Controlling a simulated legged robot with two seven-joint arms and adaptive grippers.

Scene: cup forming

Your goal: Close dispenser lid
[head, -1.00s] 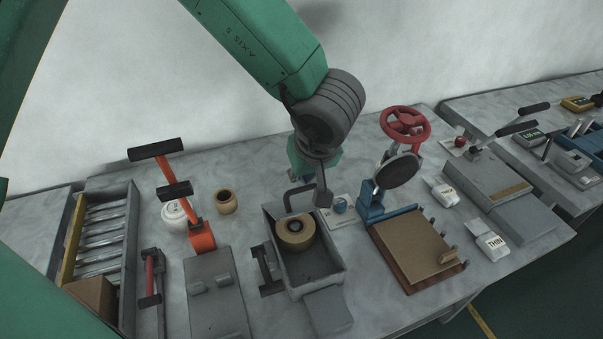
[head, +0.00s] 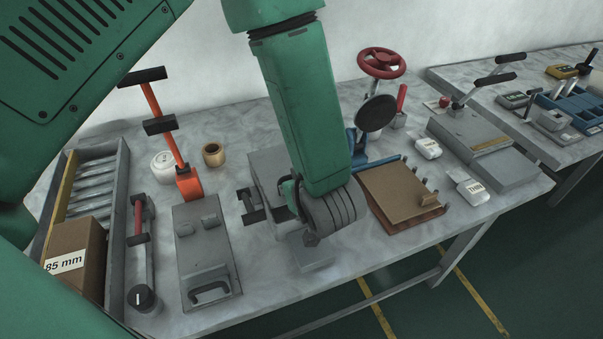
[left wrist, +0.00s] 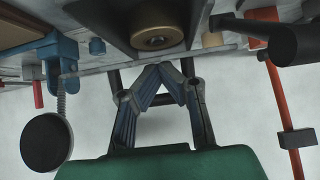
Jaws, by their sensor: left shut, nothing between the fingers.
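The dispenser is a grey box (head: 264,170) on the table, largely hidden behind my left arm in the head view. The left wrist view looks into the dispenser (left wrist: 190,18) at the top, where a round tan roll (left wrist: 157,38) shows uncovered. A dark bar-shaped handle (left wrist: 115,82) shows behind the fingers. My left gripper (left wrist: 162,68) has its fingertips together, with nothing seen between them, close to the dispenser's edge. Whether it touches the handle I cannot tell. In the head view the fingers are hidden by my arm. My right gripper is not in view.
An orange lever press (head: 187,182) stands left of the dispenser. A blue-framed press with a red wheel (head: 382,62) and a brown board (head: 398,190) are to its right. A cardboard box (head: 78,253) sits in the far-left tray.

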